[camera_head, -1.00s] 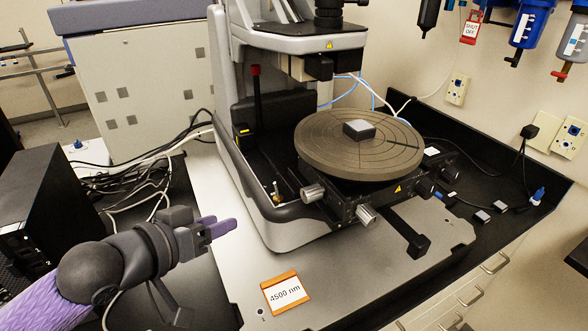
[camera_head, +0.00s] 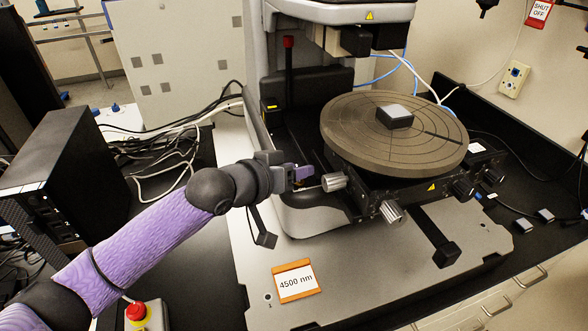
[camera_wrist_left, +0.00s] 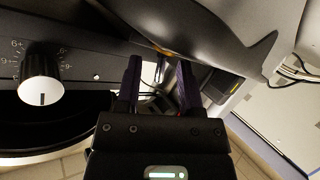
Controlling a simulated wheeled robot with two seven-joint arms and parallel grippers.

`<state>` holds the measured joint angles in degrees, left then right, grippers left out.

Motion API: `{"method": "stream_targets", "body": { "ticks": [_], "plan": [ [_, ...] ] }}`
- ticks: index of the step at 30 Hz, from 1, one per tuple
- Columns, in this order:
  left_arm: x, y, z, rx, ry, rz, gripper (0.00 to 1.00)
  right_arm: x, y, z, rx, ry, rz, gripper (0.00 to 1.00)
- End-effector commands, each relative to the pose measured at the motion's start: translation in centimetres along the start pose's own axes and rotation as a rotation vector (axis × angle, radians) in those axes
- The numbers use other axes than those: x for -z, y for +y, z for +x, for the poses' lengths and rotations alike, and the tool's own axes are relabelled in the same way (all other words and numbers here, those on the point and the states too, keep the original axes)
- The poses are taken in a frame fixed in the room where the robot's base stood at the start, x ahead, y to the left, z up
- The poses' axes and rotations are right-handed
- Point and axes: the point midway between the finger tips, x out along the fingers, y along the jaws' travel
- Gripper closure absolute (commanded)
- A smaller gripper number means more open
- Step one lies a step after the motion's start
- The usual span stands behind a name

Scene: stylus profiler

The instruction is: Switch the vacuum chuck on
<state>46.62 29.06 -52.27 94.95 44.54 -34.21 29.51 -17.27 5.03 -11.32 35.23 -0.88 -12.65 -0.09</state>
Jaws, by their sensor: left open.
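The vacuum chuck (camera_head: 350,140) is a round brown-grey disc with engraved lines on the profiler's stage. A small dark block (camera_head: 395,117) rests on it. My left gripper (camera_head: 303,174) is at the left front of the stage, beside the silver knob (camera_head: 334,181). In the left wrist view my left gripper (camera_wrist_left: 159,68) has its two purple fingers apart, with nothing clearly held. A white-faced knob (camera_wrist_left: 41,88) with a printed scale is left of the fingers there. The small brass switch at the stage's left is not clearly visible now; my gripper covers that area. My right gripper is out of view.
A second silver knob (camera_head: 391,212) and a black lever (camera_head: 446,254) stick out in front. The profiler's column and head rise behind the chuck. A "4500 nm" card (camera_head: 296,281) lies on the base plate. A red emergency button (camera_head: 136,311) is at the lower left.

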Motion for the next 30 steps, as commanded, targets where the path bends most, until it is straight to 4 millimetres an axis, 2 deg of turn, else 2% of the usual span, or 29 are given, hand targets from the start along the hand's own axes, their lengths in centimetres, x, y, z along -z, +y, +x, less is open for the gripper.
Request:
{"method": "stream_targets", "body": {
  "ticks": [2,3,9,22,30],
  "plan": [
    [0.01,0.01,-0.02,0.000,0.000,0.000,0.52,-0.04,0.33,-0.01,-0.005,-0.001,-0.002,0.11],
    [0.01,0.01,-0.02,0.000,0.000,0.000,0.56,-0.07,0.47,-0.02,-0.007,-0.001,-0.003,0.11],
    [0.00,0.00,-0.04,0.000,0.000,0.000,0.98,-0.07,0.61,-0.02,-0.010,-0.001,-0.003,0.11],
    [-0.01,0.05,-0.08,0.002,0.009,0.013,1.00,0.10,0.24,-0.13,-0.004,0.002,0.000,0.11],
    [-0.11,0.39,-0.25,0.018,0.082,0.122,1.00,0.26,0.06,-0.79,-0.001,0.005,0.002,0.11]
  ]
}}
